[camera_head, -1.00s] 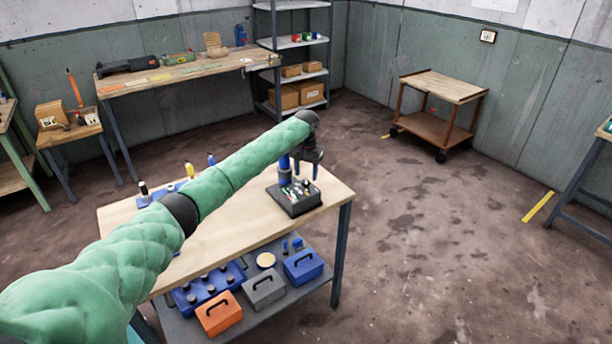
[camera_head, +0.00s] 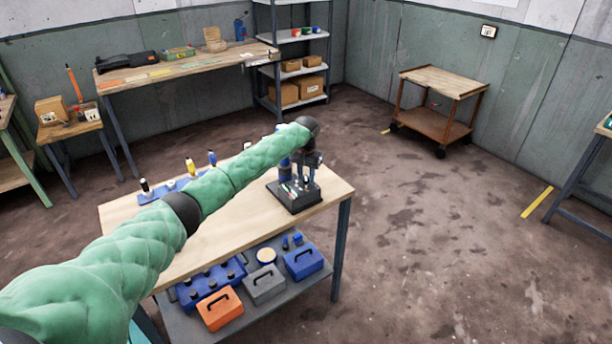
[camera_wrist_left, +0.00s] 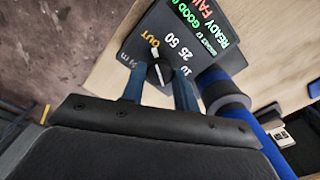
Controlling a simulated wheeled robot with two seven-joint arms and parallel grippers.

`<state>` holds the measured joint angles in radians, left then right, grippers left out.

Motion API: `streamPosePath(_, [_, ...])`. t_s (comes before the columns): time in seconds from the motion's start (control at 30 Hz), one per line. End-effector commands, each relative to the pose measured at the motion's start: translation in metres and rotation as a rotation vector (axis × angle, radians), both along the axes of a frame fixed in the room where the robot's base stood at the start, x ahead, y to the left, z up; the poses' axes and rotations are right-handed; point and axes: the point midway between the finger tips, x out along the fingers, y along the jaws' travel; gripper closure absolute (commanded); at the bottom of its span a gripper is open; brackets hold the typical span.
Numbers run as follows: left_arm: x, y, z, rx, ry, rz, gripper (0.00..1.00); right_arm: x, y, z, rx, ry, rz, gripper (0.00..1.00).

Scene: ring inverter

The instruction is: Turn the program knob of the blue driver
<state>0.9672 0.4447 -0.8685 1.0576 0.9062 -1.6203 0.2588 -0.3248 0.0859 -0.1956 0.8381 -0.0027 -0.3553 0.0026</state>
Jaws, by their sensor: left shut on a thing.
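In the left wrist view a black panel (camera_wrist_left: 198,50) carries a round knob (camera_wrist_left: 158,73) with a white pointer, beside the markings OUT, 25 and 50. My left gripper (camera_wrist_left: 158,84) has one finger on each side of this knob and is shut on it. A blue cylinder with a dark collar, seemingly the blue driver (camera_wrist_left: 245,112), stands just right of the fingers. In the head view my left gripper (camera_head: 312,178) is over the black box (camera_head: 295,203) near the bench's right end, partly hiding it. My right gripper is out of view.
The wooden bench (camera_head: 240,215) has a blue holder (camera_head: 150,198) with upright tools at its far left edge, beyond my arm. Its lower shelf holds orange (camera_head: 219,310), grey (camera_head: 264,286) and blue (camera_head: 303,263) boxes.

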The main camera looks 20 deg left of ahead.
Motion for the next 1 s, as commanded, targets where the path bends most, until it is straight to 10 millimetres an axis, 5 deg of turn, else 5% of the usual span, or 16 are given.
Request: streamPosePath(1.0, [0.001, 0.000, 0.001, 0.001, -0.001, -0.599, 0.92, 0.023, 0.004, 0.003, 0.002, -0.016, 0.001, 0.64])
